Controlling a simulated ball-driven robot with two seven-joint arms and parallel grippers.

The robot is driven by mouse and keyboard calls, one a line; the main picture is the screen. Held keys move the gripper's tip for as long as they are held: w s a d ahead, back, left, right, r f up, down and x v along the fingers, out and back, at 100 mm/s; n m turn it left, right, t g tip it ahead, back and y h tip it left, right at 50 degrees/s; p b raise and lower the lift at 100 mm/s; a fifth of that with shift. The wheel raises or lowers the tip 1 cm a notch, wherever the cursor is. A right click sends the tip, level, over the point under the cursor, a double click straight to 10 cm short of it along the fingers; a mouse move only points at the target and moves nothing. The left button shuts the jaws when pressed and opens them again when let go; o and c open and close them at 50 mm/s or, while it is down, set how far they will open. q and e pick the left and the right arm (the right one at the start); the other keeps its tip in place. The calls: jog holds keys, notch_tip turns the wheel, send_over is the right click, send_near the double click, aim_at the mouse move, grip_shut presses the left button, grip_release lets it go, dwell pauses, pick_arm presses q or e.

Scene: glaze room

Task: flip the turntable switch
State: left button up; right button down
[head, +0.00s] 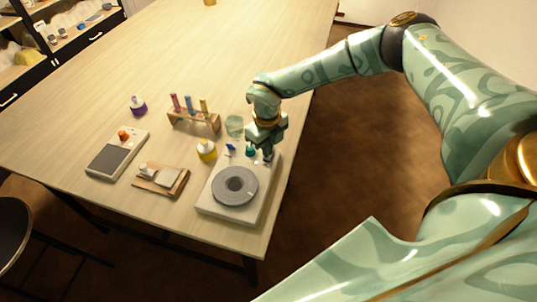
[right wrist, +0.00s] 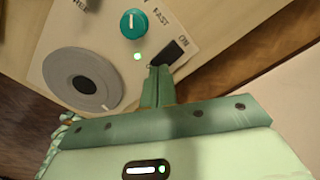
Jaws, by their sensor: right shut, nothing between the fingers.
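The turntable (head: 211,204) is a pale box with a round grey disc (head: 235,186) on top, near the table's right front edge. In the right wrist view its panel (right wrist: 103,42) carries a teal knob (right wrist: 134,24), a lit green lamp (right wrist: 137,56) and a dark switch (right wrist: 173,50) beside the letters ON. My right gripper (head: 268,157) is shut and empty over the box's far right corner. In the right wrist view its closed fingertips (right wrist: 159,70) are right at the switch's near end and hide part of it. I cannot tell whether they touch. My left gripper is out of view.
Left of the turntable are a yellow bottle (head: 206,151), a wooden board (head: 148,184) and a grey-topped device (head: 113,160). Behind are a tube rack (head: 193,121), a green glass (head: 234,126) and a purple bottle (head: 138,106). The far table is mostly clear.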

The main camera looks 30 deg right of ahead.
jog(key=shift+f+b, duration=0.45)
jog(key=shift+f, duration=0.5)
dwell(1.0)
jog(key=shift+s+r, duration=0.1)
notch_tip(320, 180, up, 7)
jog(key=p, duration=0.7)
